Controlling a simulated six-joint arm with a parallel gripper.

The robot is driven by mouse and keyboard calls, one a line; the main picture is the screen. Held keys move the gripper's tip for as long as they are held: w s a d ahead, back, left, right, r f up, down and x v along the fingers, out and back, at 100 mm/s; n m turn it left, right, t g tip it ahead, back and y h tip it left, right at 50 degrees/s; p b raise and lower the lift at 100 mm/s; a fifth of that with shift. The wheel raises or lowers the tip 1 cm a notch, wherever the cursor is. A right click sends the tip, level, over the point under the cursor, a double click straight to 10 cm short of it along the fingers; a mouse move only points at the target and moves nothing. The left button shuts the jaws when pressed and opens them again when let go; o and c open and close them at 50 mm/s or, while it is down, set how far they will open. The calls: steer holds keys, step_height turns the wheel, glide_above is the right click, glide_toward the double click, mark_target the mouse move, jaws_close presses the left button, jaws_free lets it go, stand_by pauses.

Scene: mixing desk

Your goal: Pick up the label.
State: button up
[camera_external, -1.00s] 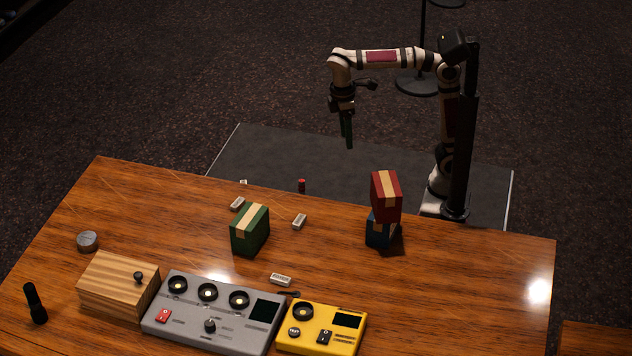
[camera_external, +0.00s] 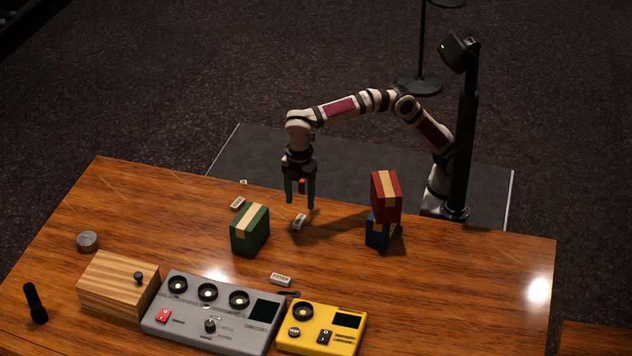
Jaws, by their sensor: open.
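Several small white labels lie on the wooden desk. One label (camera_external: 299,221) lies right of the green box, directly below my gripper (camera_external: 300,205). Another label (camera_external: 238,203) lies behind the green box, and a third label (camera_external: 281,280) with dark lettering lies near the yellow device. My gripper points down with its two green fingers spread apart and nothing held between them. Its fingertips are close above or around the label below; the exact gap cannot be told. A small red object (camera_external: 302,186) shows between the fingers, partly hidden behind them.
A green box (camera_external: 249,230) stands left of my gripper. A red box (camera_external: 386,196) sits on a blue box (camera_external: 379,231) to the right. A grey mixer (camera_external: 213,312), yellow device (camera_external: 321,328) and wooden box (camera_external: 118,285) line the front. The desk's right side (camera_external: 460,290) is clear.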

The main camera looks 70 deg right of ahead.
mark_target(300, 218)
steer(key=f, duration=0.6)
steer(key=shift+w+d+f, duration=0.1)
steer(key=shift+d, duration=0.1)
jaws_close()
